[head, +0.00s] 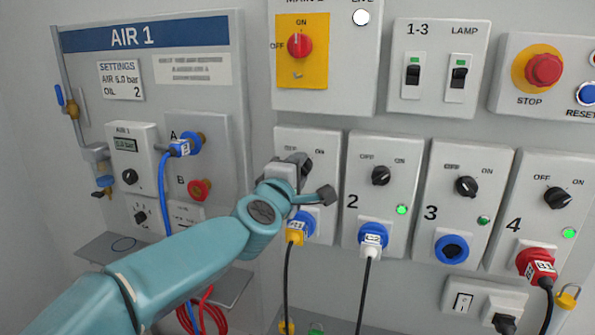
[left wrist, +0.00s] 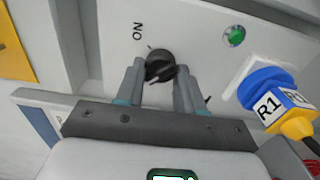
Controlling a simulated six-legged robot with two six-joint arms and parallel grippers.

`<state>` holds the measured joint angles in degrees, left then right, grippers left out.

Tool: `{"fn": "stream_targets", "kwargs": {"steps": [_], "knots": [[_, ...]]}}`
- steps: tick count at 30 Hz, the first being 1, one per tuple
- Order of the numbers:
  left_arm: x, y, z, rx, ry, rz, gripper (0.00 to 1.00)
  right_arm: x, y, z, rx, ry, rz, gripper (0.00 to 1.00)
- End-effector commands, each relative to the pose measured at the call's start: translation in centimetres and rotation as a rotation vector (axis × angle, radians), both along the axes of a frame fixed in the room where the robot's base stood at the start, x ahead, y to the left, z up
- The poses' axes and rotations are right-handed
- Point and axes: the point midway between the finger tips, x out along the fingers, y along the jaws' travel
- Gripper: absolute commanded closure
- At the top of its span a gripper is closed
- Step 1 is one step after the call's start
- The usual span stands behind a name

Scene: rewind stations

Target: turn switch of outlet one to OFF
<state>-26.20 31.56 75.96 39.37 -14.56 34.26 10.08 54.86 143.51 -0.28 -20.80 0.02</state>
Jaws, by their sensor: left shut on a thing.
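The black rotary switch of outlet one (left wrist: 160,65) sits between my left gripper's fingers in the left wrist view, with an ON label beside it. My left gripper (left wrist: 158,88) is shut on this switch. In the head view my left gripper (head: 300,164) covers most of the outlet one panel (head: 329,147). Which way the switch points is not clear. A green lamp (left wrist: 234,36) shows near the switch; I cannot tell whether it is lit. A blue and yellow plug marked R1 (left wrist: 275,100) is in the outlet below. My right gripper is not in view.
Outlets two (head: 375,190), three (head: 455,203) and four (head: 541,212) stand to the right. The red main switch (head: 300,46) and lamp switches (head: 436,75) are above. The AIR 1 panel (head: 150,60) is left. Black cables (head: 287,285) hang below.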

Motion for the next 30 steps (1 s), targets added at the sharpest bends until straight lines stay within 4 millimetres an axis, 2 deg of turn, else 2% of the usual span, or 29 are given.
{"fn": "stream_targets", "kwargs": {"steps": [1,3,14,17,22,30], "knots": [[0.0,0.0,0.0,-0.003,0.001,0.0,0.56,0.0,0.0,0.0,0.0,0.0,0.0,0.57],[0.0,0.0,0.0,-0.002,0.001,0.0,0.37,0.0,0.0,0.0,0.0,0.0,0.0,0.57],[-0.5,0.1,-0.1,0.0,0.0,0.0,0.37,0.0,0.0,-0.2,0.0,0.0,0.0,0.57],[-1.8,0.6,-0.1,-0.001,-0.001,-0.001,0.37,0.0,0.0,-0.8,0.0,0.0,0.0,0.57],[-5.9,2.0,-0.1,-0.001,-0.003,-0.001,0.37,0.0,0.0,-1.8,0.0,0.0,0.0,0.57],[-12.4,4.0,0.1,-0.002,-0.002,-0.001,0.37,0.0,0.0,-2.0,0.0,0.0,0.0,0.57]]}}
